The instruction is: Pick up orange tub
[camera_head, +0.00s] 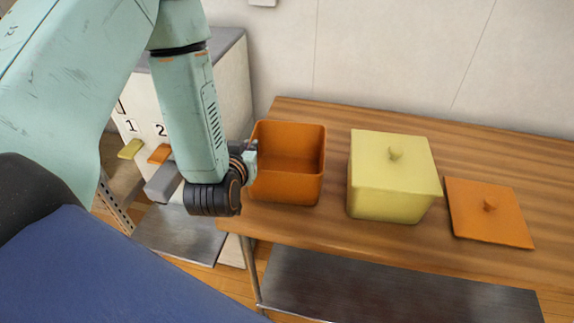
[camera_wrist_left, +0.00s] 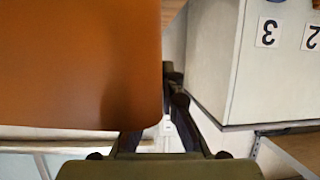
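The orange tub (camera_head: 288,188) stands upright and uncovered at the left end of the wooden table, and it looks empty. Its orange wall (camera_wrist_left: 75,65) fills the upper left of the left wrist view, very close. My left gripper (camera_head: 251,154) is at the tub's left side, near the rim, mostly hidden behind my own wrist. In the left wrist view one dark finger shows just right of the tub's wall; the other runs up behind its lower edge. Whether the fingers touch the wall or grip it cannot be told. My right gripper is not in view.
A yellow tub with its lid on (camera_head: 390,185) stands to the right of the orange tub, with a narrow gap. An orange lid (camera_head: 490,212) lies flat further right. A grey-topped cabinet (camera_head: 235,75) with numbered coloured tabs stands left of the table. The table's back right is bare.

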